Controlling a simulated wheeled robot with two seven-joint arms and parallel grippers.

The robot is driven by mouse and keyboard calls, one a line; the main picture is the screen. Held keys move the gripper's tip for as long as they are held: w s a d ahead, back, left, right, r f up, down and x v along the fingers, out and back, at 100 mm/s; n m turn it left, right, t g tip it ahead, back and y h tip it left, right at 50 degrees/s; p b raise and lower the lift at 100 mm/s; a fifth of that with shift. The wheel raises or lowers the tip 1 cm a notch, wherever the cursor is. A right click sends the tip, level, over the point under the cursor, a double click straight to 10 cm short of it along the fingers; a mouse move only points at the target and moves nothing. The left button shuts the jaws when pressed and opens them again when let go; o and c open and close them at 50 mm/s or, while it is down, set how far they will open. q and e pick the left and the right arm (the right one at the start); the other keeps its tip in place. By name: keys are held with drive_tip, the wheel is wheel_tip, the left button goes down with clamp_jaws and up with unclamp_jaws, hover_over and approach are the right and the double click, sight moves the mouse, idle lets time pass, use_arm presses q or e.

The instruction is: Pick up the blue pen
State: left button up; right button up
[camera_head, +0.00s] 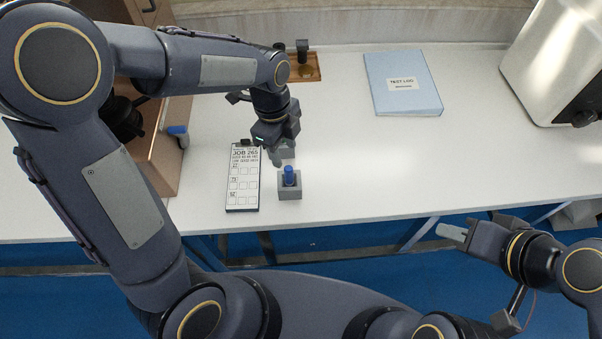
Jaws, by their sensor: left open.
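The blue pen (288,173) stands upright in a small grey block holder (289,190) near the front edge of the white table. Only its blue upper part shows above the block. My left gripper (281,158) is open, pointing down just behind and slightly left of the pen, with no visible hold on it. Its fingers are partly hidden by the gripper body. My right gripper (452,236) is out in front of the table edge at the right, away from the pen; its jaw gap is hard to make out.
A clipboard with a job sheet (243,180) lies left of the block. A blue test log folder (402,84) lies at the back right. A wooden tray (306,70) sits at the back. The table's right-centre is clear.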

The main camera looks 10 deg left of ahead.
sight(288, 168)
use_arm(q)
drive_tip(key=f, duration=0.5)
drive_tip(key=s+d+f, duration=0.1)
drive_tip(key=f, duration=0.1)
drive_tip(key=shift+f+p, duration=0.3)
drive_tip(key=shift+p, duration=0.05)
drive_tip(key=shift+c, duration=0.5)
clamp_jaws()
